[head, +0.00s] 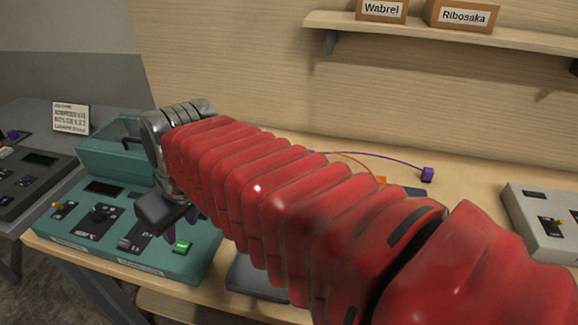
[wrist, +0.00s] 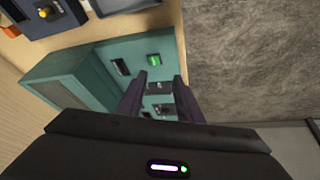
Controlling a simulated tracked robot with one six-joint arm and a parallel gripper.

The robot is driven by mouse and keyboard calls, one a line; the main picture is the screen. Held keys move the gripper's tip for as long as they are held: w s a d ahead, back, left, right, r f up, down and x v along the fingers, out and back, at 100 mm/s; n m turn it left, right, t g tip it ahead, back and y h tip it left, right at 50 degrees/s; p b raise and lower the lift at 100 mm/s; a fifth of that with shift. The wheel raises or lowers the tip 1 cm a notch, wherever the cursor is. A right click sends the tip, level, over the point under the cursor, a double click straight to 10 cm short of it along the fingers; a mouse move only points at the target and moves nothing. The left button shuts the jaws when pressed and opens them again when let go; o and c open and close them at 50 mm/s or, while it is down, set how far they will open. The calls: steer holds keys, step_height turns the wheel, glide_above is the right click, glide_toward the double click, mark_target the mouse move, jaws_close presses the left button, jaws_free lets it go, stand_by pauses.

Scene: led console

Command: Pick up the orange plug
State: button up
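The orange plug (head: 381,180) is a small orange block on the wooden table, right of centre in the head view and partly hidden behind my red arm. An orange cable runs to it. An orange piece, likely the same plug, shows at the upper left edge of the wrist view (wrist: 10,31). My gripper (head: 184,217) hangs over the teal console, well to the left of the plug. In the wrist view my gripper (wrist: 159,78) has its two dark fingers apart with nothing held between them.
The teal console (head: 105,165) has switches and a green button (head: 183,247). A purple plug (head: 427,174) lies right of the orange one. A grey console (head: 540,200) stands at the far right. A shelf (head: 420,30) with two labelled boxes hangs above.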

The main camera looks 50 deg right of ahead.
steer(key=w+d+r+n+g, duration=0.1)
steer(key=w+d, duration=0.4)
steer(key=d, duration=0.6)
steer(key=w+d+r+n, duration=0.1)
steer(key=w+d, duration=0.3)
steer(key=d, duration=0.7)
steer(key=s+d+f, duration=0.1)
steer(key=d+f, duration=0.1)
steer(key=d, duration=0.6)
steer(key=s+d+f+n+y, duration=0.1)
steer(key=s+d+f, duration=0.1)
steer(key=d, duration=0.6)
steer(key=s+d+f+n+y, duration=0.1)
steer(key=d+f, duration=0.1)
steer(key=d, duration=0.6)
steer(key=shift+s+d+f, duration=0.35)
steer(key=x, duration=0.8)
steer(key=shift+w, duration=0.1)
steer(key=shift+w+f, duration=0.1)
steer(key=shift+f, duration=0.1)
